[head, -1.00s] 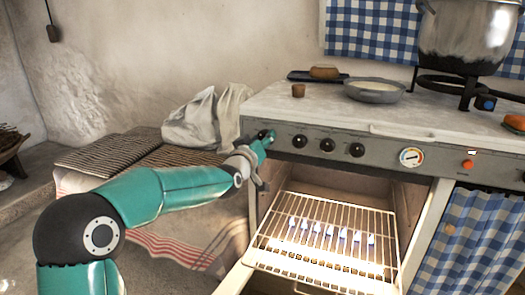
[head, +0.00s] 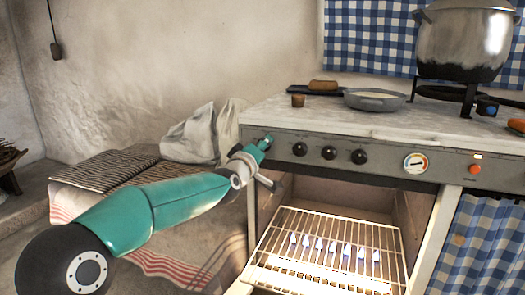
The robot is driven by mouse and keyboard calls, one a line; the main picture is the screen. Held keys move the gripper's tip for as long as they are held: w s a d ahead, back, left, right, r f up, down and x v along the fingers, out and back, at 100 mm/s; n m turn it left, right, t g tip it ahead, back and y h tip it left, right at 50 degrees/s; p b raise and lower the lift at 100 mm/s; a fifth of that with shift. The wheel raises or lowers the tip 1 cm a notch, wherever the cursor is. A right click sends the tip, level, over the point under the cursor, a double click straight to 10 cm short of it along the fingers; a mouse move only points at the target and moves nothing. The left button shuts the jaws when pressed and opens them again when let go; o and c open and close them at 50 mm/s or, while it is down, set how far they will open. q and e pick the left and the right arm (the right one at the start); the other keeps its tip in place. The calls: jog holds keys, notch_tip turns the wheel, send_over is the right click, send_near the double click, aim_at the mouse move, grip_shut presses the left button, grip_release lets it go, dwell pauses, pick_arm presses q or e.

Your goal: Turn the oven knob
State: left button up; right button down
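The oven front panel (head: 390,160) carries a row of dark knobs: one left knob (head: 299,149), one middle knob (head: 328,153) and one right knob (head: 359,156). My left gripper (head: 265,141) reaches the panel's far left end, where a further dark knob is mostly hidden behind its fingertips. The fingers look close together there, but I cannot tell whether they are closed on that knob. The oven (head: 330,240) is open below, with a wire rack and small pale flames glowing. My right gripper is not in view.
A round dial (head: 415,162) and an orange button (head: 474,170) sit on the panel's right. On the top stand a small brown cup (head: 298,100), a shallow grey pan (head: 375,100) and a large pot (head: 462,45). A cloth-covered bench (head: 175,240) lies left.

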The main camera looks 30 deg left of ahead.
pick_arm(q)
jog(key=shift+f, duration=0.1)
jog(key=o, duration=1.1)
jog(key=shift+o, duration=0.2)
jog(key=v, duration=1.2)
